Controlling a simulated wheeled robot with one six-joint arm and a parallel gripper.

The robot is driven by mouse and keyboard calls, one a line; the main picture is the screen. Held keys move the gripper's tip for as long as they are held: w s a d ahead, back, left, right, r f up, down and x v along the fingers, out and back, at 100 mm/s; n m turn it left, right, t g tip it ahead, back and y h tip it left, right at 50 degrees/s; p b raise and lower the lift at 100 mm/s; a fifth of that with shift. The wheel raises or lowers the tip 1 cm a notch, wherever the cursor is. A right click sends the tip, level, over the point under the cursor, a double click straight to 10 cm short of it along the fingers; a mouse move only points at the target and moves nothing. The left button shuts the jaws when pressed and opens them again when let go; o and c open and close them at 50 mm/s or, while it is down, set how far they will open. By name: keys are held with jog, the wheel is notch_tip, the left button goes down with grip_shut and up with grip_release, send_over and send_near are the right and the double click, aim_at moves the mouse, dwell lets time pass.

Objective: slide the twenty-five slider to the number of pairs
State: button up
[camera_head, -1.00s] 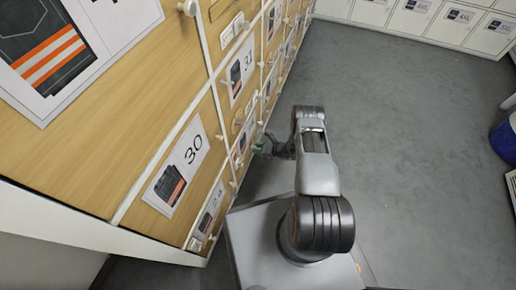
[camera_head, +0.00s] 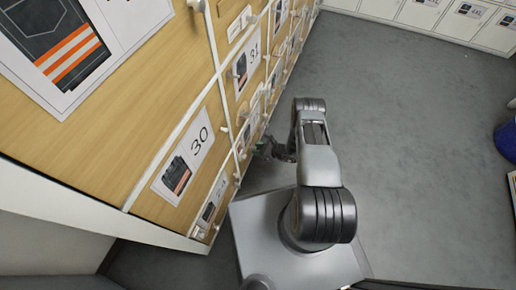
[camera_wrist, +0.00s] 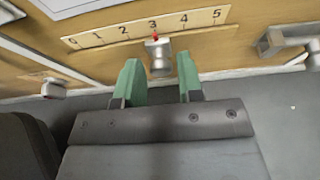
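In the wrist view a pale scale strip (camera_wrist: 110,33), numbered up to 5, is fixed to a wooden front. A grey metal slider knob (camera_wrist: 158,60) sits below it, with a red pointer (camera_wrist: 155,36) at the 3. My gripper (camera_wrist: 158,57) has green fingers, open and apart, one on each side of the knob. I cannot tell how deep the knob sits between them. No twenty-five label shows in the wrist view. In the head view my gripper (camera_head: 270,149) is small and close to the cabinet front, and partly hidden.
The wooden cabinet (camera_head: 120,150) carries picture cards, including one marked 30 (camera_head: 186,158). In the wrist view a metal handle (camera_wrist: 285,42) sticks out at the right and another knob (camera_wrist: 54,90) at the left. Open grey floor (camera_head: 400,130) lies right of my arm.

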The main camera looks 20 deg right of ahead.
jog(key=shift+o, duration=1.2)
jog(key=shift+d, duration=0.1)
jog(key=p+v, duration=0.4)
jog(key=v, duration=0.9)
jog(key=shift+s+d, duration=0.2)
jog(key=shift+s, duration=0.05)
jog(key=shift+r, duration=0.1)
jog(key=w+a+r+n+g+p, duration=0.15)
jog(key=r+n+p, duration=0.3)
jog(key=r, duration=0.95)
jog(key=w+a+r+n+g+h+p, duration=0.1)
jog(key=a+r+n+g+p, duration=0.25)
jog(key=r, duration=0.95)
jog(key=w+r+n+g+p, duration=0.15)
jog(key=r+n+p, duration=0.45)
jog(key=r, duration=0.8)
jog(key=s+a+r+n+h+p, duration=0.1)
jog(key=s+r+n+h+p, duration=0.2)
jog(key=r, duration=1)
jog(key=s+a+r+n+t+h+p, duration=0.1)
jog(key=s+r+n+h+p, duration=0.2)
jog(key=s+r+p, duration=0.4)
jog(key=s+a+r+n+t+h+p, duration=0.1)
jog(key=s+r+n+h+p, duration=0.2)
jog(key=r+p, duration=0.6)
notch_tip(320, 180, up, 11)
jog(key=shift+s+f+n+h, duration=0.1)
jog(key=shift+s+n+h, duration=0.3)
jog(key=shift+s+n, duration=0.8)
